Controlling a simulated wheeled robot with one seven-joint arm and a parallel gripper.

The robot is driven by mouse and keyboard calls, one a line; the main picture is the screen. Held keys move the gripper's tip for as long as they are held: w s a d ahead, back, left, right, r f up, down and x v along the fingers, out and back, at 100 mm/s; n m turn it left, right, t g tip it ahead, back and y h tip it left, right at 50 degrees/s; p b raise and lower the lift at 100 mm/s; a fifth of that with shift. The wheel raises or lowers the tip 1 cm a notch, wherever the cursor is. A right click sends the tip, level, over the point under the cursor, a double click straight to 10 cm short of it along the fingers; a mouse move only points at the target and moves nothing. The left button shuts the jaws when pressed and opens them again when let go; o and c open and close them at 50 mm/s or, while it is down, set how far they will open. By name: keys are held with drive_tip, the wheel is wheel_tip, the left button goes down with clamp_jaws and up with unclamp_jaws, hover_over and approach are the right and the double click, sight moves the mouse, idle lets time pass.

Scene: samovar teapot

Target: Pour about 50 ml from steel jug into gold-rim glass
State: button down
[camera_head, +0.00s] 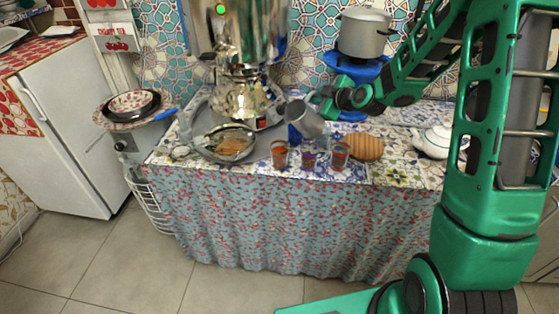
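A grey steel jug (306,120) is held above the back of the tiled counter, behind the row of glasses, and it is clearly tilted. My gripper (319,101) reaches in from the right and appears closed on the jug's upper right side; its fingers are small and partly hidden. Three small glasses stand at the counter's front: a left glass (279,154), a middle glass (309,158) and a right glass (340,156). All three look reddish-brown inside. I cannot tell which has the gold rim. No liquid stream is visible.
A round loaf (365,147) lies right of the glasses. A metal pan (229,144) stands left, before the shiny samovar (241,92). A white teapot (437,140) stands at right. A pot (363,32) sits on a blue stand behind. The cloth-draped counter (215,185) has a front edge close to the glasses.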

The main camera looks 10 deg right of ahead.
drive_tip(key=w+d+r+m+g+y+b, duration=0.1)
drive_tip(key=w+d+r+m+y+b, duration=0.1)
drive_tip(key=d+m+b, duration=0.3)
drive_tip(key=shift+w+r+g+y+b, duration=0.3)
drive_tip(key=shift+r+y+b, duration=0.25)
drive_tip(key=shift+y, duration=0.35)
idle(0.9)
drive_tip(key=shift+s, duration=0.1)
